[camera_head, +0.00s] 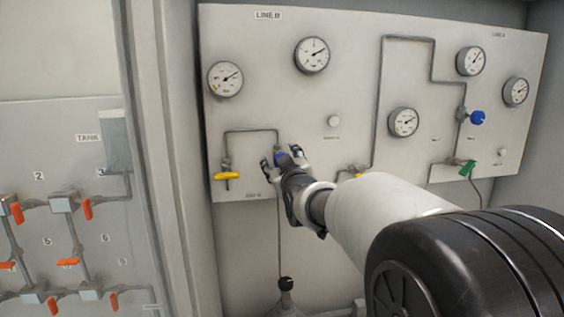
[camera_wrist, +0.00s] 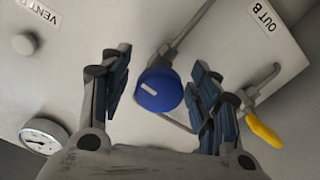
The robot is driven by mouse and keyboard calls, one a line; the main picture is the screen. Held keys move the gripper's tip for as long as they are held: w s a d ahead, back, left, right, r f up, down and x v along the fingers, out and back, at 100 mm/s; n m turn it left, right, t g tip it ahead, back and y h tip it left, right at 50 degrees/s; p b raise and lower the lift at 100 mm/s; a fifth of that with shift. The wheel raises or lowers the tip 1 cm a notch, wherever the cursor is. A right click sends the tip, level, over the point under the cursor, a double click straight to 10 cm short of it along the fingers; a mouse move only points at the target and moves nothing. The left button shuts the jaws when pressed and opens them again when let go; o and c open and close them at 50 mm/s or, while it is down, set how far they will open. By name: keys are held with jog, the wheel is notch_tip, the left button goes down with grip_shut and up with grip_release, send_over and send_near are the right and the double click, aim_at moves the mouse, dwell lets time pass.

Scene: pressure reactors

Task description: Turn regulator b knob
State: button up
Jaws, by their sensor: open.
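The regulator B knob (camera_wrist: 159,90) is a round blue knob with a white mark on its face. It shows between the two fingers of my gripper (camera_wrist: 162,68) in the wrist view, with a gap on each side. In the head view a bit of the blue knob (camera_head: 281,156) shows between the fingers, partly hidden by my gripper (camera_head: 282,160). My gripper is open and empty, its fingers pointing at the panel around the knob. I cannot tell exactly how deep the knob sits between the fingers.
A yellow valve handle (camera_head: 227,176) is left of my gripper, also in the wrist view (camera_wrist: 264,129). Gauges (camera_head: 312,55) and pipes are on the panel (camera_head: 350,20). Another blue knob (camera_head: 477,118) and a green handle (camera_head: 467,169) are at right. Orange-handled valves (camera_head: 88,208) are at far left.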

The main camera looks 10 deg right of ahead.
jog(key=s, duration=1.2)
jog(key=s+f+m+g, duration=0.1)
jog(key=s+f+g, duration=0.3)
jog(key=s+f, duration=0.3)
jog(key=s+f+m+g, duration=0.2)
jog(key=s+f+g, duration=0.3)
jog(key=s, duration=1.1)
jog(key=s+f+m+g, duration=0.1)
jog(key=s+f+g, duration=0.3)
jog(key=s+f, duration=0.6)
jog(key=shift+s+m, duration=0.4)
jog(key=shift+s, duration=0.85)
jog(key=shift+c, duration=0.3)
